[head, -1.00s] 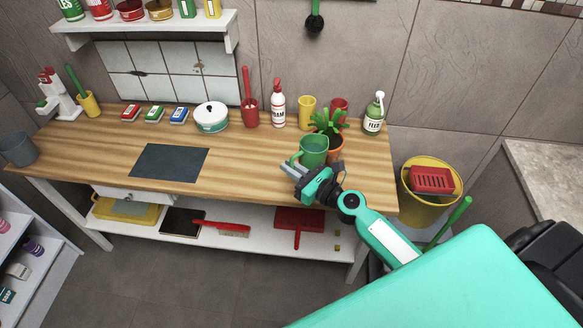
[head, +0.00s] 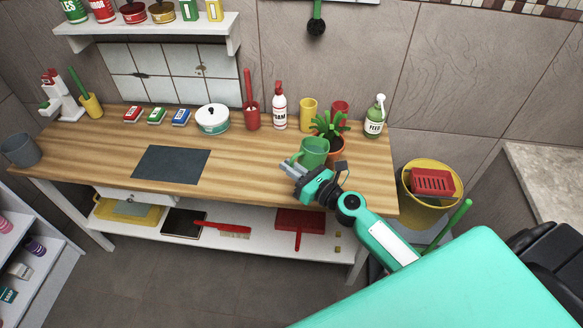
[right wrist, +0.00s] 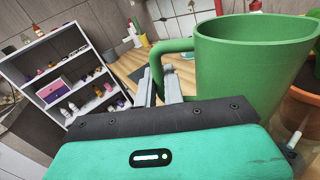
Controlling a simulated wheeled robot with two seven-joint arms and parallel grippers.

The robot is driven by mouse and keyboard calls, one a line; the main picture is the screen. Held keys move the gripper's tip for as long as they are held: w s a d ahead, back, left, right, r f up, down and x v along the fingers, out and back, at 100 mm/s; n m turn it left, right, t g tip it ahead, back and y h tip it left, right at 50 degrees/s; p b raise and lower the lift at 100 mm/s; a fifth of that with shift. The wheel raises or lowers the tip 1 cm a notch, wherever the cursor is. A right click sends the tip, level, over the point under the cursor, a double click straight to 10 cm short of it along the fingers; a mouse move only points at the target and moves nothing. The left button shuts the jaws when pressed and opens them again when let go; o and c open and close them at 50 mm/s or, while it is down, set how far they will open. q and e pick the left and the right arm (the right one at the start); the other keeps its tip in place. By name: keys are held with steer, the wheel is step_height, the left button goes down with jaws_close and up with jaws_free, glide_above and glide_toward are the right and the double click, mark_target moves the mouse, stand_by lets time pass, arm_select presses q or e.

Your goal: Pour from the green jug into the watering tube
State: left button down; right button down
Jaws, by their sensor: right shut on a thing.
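The green jug (head: 314,155) is upright over the right part of the wooden bench, in front of a potted plant (head: 336,148). My right gripper (head: 290,169) is shut on its handle; in the right wrist view the fingers (right wrist: 160,88) are at the handle, and the jug (right wrist: 250,65) fills the upper right. I cannot see into the jug. The plant's terracotta pot (right wrist: 302,115) is at the right edge there. A small pale tube-like piece (right wrist: 294,140) shows by the pot; I cannot tell whether it is the watering tube. My left gripper is not in view.
A yellow cup (head: 308,114), a foam bottle (head: 279,108) and a green feed bottle (head: 375,117) stand behind the jug and plant. A dark mat (head: 171,164) lies on the bench to the left. The wood between mat and jug is clear.

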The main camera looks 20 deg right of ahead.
mark_target(302, 155)
steer(key=shift+a+f+m+t+b, duration=0.15)
steer(key=shift+f+m+t+b, duration=0.25)
steer(key=shift+m+b, duration=0.6)
steer(key=shift+f+m+b, duration=0.1)
steer(key=shift+m+b, duration=0.25)
steer(key=shift+m, duration=0.65)
steer(key=shift+d+r+m+t+h, duration=0.3)
steer(key=shift+r+m, duration=0.1)
steer(key=shift+m, duration=0.6)
steer(key=shift+w+d+r+m, duration=0.1)
steer(key=shift+m, duration=0.2)
steer(key=shift+d+r+m, duration=0.25)
steer(key=shift+r+m, duration=0.1)
steer(key=shift+m, duration=0.35)
steer(key=shift+w+d+r+m+t+h, duration=0.2)
steer(key=shift+d+r+m, duration=0.3)
steer(key=shift+m, duration=0.5)
steer(key=shift+w+d+r+m+t+h, duration=0.1)
steer(key=shift+d+r+m+t+h, duration=0.3)
steer(key=shift+m, duration=0.6)
steer(key=shift+d+r+p, duration=0.2)
steer(key=shift+d+p, duration=0.1)
steer(key=shift+p, duration=0.2)
